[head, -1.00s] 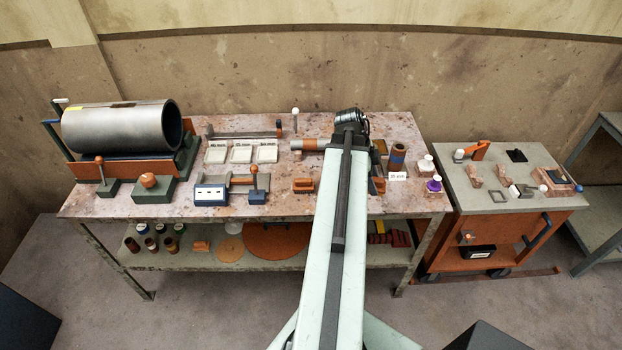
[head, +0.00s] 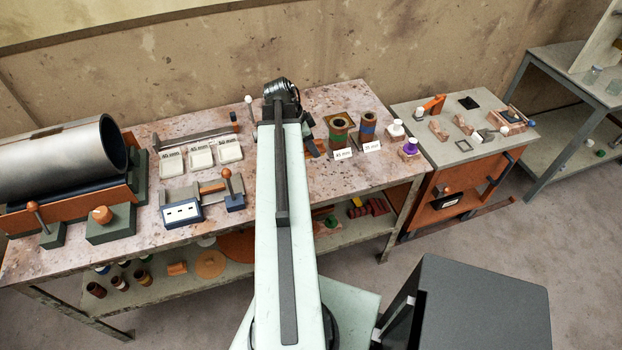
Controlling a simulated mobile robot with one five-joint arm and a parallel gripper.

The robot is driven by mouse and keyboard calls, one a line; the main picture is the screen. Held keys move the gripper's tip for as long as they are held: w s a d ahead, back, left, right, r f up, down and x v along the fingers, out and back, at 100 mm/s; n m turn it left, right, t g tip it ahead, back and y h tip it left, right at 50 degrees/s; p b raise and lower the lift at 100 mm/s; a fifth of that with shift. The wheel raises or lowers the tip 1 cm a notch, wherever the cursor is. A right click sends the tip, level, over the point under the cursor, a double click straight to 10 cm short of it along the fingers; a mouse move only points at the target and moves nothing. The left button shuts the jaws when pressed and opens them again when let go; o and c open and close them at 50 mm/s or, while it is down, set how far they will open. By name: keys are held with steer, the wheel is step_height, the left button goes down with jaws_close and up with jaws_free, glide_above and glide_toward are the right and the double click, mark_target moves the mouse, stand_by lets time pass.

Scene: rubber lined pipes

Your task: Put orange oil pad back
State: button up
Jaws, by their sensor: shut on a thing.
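My arm reaches away over the workbench and hides much of what is beneath it. My gripper (head: 309,148) shows only in part, as a dark shape at the right side of the arm. A small orange piece (head: 320,146) shows at it, which looks like the orange oil pad in its jaws. The fingertips and most of the pad are hidden. The piece is left of the cylinder with the 45 mm card, over the bench top (head: 312,182). I cannot tell how high it is.
White (head: 396,130) and purple-based (head: 410,147) bottles stand near the bench's right end. Labelled trays (head: 201,155), a blue-fronted device (head: 182,212) and a large metal pipe (head: 60,160) are left. An orange cart (head: 462,185) adjoins the bench.

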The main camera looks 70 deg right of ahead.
steer(key=shift+s+d+f+n, duration=0.2)
steer(key=shift+d+f+n, duration=0.1)
steer(key=shift+f, duration=0.1)
step_height(320, 180, down, 10)
steer(key=b, duration=1)
steer(key=shift+a+r, duration=0.1)
steer(key=shift+r, duration=0.1)
steer(key=shift+f, duration=0.15)
steer(key=o, duration=1.2)
